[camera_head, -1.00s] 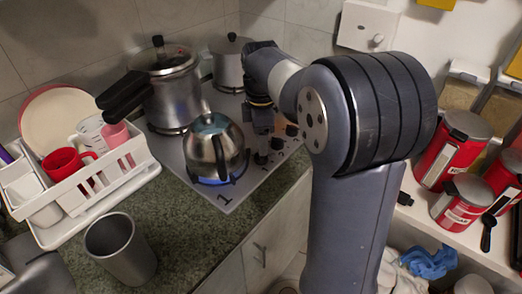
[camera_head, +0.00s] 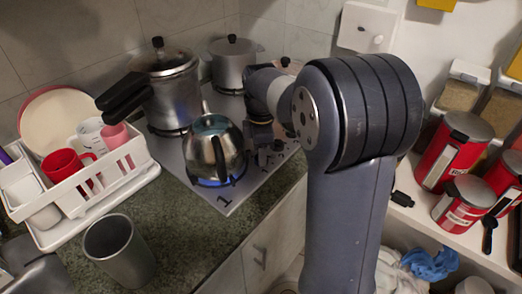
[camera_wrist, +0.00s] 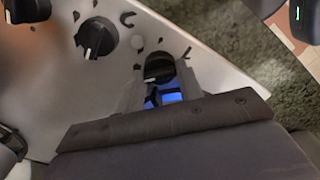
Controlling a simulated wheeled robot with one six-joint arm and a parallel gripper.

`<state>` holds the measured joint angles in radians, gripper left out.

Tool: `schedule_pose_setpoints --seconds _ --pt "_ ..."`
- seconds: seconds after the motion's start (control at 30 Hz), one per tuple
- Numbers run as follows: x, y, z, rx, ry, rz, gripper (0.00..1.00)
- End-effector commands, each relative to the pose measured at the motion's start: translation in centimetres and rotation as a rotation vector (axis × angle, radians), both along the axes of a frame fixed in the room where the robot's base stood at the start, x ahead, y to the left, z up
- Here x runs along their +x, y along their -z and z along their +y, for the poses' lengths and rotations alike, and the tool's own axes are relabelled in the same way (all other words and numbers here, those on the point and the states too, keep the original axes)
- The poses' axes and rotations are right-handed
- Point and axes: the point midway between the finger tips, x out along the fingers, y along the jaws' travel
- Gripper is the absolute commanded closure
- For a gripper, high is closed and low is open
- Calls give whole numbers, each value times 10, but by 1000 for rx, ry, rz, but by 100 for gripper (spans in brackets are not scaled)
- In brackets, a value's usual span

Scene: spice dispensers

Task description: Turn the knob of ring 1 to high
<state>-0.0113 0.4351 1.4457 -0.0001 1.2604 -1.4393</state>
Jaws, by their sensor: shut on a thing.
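In the wrist view, my gripper (camera_wrist: 160,85) is shut on a dark round knob (camera_wrist: 159,67), with one pale finger on each side of it. This knob is the one nearest the hob's corner edge. Marks are printed around it, partly covered by the fingers. In the head view, my gripper (camera_head: 262,137) reaches down to the front edge of the hob, and the arm hides part of the knob row. A blue flame (camera_head: 214,182) burns under the kettle (camera_head: 213,148), on the ring beside the printed "1".
Two more knobs, one near (camera_wrist: 97,38) and one farther (camera_wrist: 27,9), stand in the wrist view. A pressure cooker (camera_head: 172,95) and a pot (camera_head: 232,65) stand on the hob. A dish rack (camera_head: 80,190) and a grey cup (camera_head: 119,250) are on the green counter (camera_head: 190,240).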

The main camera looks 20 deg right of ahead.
Motion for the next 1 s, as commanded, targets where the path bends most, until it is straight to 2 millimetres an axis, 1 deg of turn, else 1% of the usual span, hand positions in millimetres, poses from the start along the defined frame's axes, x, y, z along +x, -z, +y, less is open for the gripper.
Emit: schedule_pose_setpoints --seconds 0.03,0.2,0.3,0.53,0.8,0.83,1.0 --pt "0 0 0 0 0 0 75" --pt "0 0 0 0 0 1 88" --pt "0 -1 0 0 13 1 88" --pt "0 -1 0 0 116 2 88" --pt "0 0 0 0 125 1 88" --pt "0 0 0 0 125 1 65" --pt "0 0 0 0 125 1 51"
